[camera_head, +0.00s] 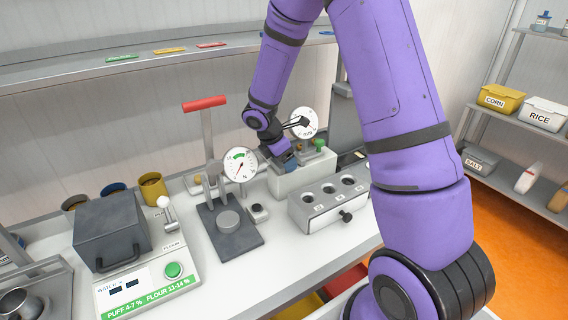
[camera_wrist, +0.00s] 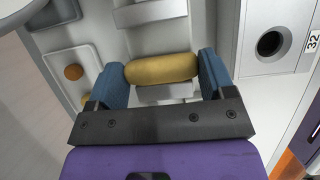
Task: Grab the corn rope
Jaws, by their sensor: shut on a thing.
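The corn rope shows in the wrist view as a short, thick yellow roll (camera_wrist: 161,69) with rounded ends. It lies crosswise between the two blue fingers of my gripper (camera_wrist: 163,76), and the fingers are shut on its ends. Grey metal blocks show just behind and below the roll. In the head view my gripper (camera_head: 284,160) is at the white block-shaped station behind the test stand, pointing down. The roll cannot be made out there, as my arm and gripper cover it.
A holed block (camera_head: 330,199) with a black knob stands in front of my gripper. A force gauge stand (camera_head: 229,222) is to the left. A moisture meter (camera_head: 140,250) with a green button is further left. A round dial (camera_head: 303,122) stands close behind my gripper.

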